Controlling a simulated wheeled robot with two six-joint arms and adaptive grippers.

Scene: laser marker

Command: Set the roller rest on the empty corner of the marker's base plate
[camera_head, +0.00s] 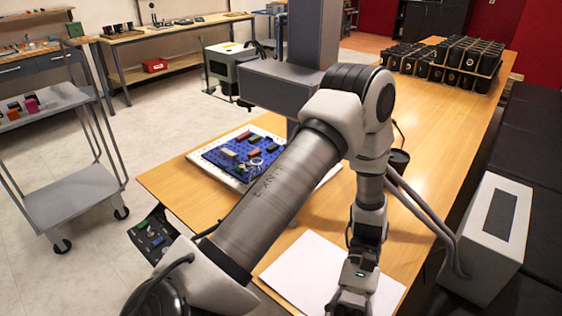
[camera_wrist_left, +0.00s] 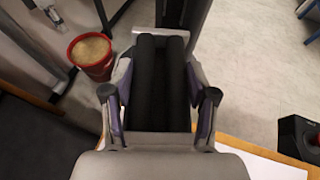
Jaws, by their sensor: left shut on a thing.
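The laser marker's grey column and head (camera_head: 283,88) stand on the wooden table. Below is its base plate, with a pale edge (camera_head: 215,172) and a blue perforated top (camera_head: 212,155) bearing several small coloured parts. My left arm crosses in front and hides the plate's right part; I cannot tell which corner is empty. My left gripper (camera_head: 350,300) is at the bottom of the head view, over the table's near side and away from the plate. In the left wrist view it is shut on the roller rest (camera_wrist_left: 160,85), two parallel black rollers. My right gripper is not in view.
A white sheet (camera_head: 300,272) lies on the near table (camera_head: 168,187). A dark cup (camera_head: 398,160) stands behind my arm, and a rack of black containers (camera_head: 460,60) is at the far end. A grey box (camera_head: 490,240) is at right. A red bucket (camera_wrist_left: 92,58) stands on the floor.

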